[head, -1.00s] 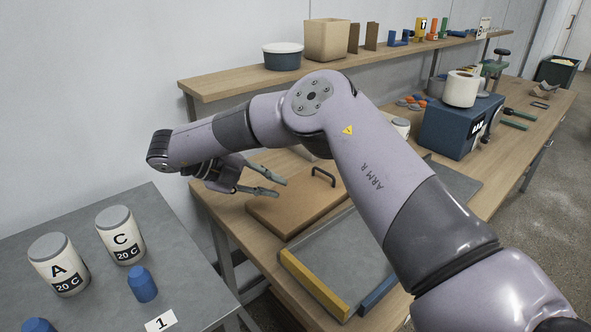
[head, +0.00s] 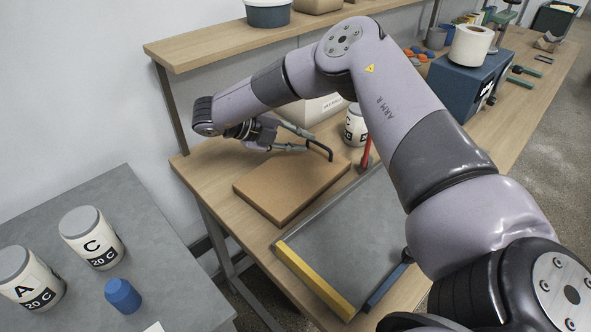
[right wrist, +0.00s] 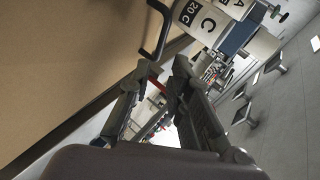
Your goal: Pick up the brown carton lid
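The brown carton lid (head: 290,185) lies flat on the wooden bench in the head view, with a black bar handle (head: 331,153) on top. In the right wrist view the lid (right wrist: 75,65) fills the left side and its handle (right wrist: 163,32) stands just ahead of the fingertips. My right gripper (head: 311,143) is open, with its fingertips close to the handle; it also shows in the right wrist view (right wrist: 166,68). I cannot tell whether the fingers touch the handle. My left gripper is not in view.
A grey tray (head: 345,235) with yellow and blue edges lies in front of the lid. A labelled jar (head: 355,128) and a red tool (head: 366,150) stand beside it. A shelf (head: 215,45) runs behind. A grey side table (head: 175,255) holds several containers.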

